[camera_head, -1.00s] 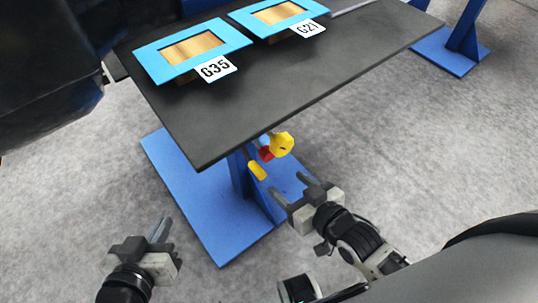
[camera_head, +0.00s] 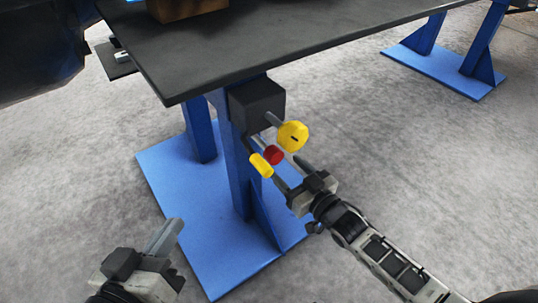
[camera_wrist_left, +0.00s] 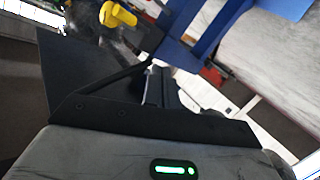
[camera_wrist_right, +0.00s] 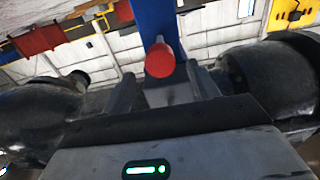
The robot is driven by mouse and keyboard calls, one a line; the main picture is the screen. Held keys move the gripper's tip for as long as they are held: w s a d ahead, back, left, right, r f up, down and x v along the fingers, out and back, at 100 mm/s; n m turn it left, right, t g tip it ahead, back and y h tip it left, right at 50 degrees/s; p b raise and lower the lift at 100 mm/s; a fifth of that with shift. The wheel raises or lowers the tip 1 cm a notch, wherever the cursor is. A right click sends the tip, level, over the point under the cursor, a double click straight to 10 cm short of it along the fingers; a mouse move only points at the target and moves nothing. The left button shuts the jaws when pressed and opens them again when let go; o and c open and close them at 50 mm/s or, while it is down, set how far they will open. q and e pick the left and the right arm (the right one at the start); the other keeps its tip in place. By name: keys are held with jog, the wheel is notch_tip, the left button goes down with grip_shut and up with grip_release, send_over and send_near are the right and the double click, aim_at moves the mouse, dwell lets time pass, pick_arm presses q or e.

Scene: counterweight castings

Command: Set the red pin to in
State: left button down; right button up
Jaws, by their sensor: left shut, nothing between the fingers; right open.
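The red pin (camera_head: 273,155) has a round red head and sticks out below a black block (camera_head: 257,104) under the table. Two yellow parts are close by: a knob (camera_head: 292,136) to its upper right and a handle (camera_head: 261,165) to its lower left. My right gripper (camera_head: 288,174) is open, its fingers pointing at the red pin from the lower right. In the right wrist view the red head (camera_wrist_right: 160,60) shows ahead, between and beyond the fingertips, apparently not gripped. My left gripper (camera_head: 166,236) is shut and empty, low at the left, away from the pin.
The dark tabletop (camera_head: 300,40) overhangs the pin. A blue leg (camera_head: 240,170) on a blue base plate (camera_head: 175,185) stands behind and beside it. Open grey floor lies to the right.

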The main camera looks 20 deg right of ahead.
aim_at(269, 150)
jog(key=b+x, duration=0.2)
jog(key=x, duration=0.5)
jog(key=shift+w+f, duration=0.15)
jog(key=shift+w+a, duration=0.2)
jog(key=shift+w, duration=0.15)
pick_arm(q)
jog(key=shift+d+r+n+t+h, duration=0.3)
jog(key=shift+d+r+n+h, duration=0.05)
jog(key=shift+r+n+h, duration=0.15)
jog(key=shift+r, duration=0.15)
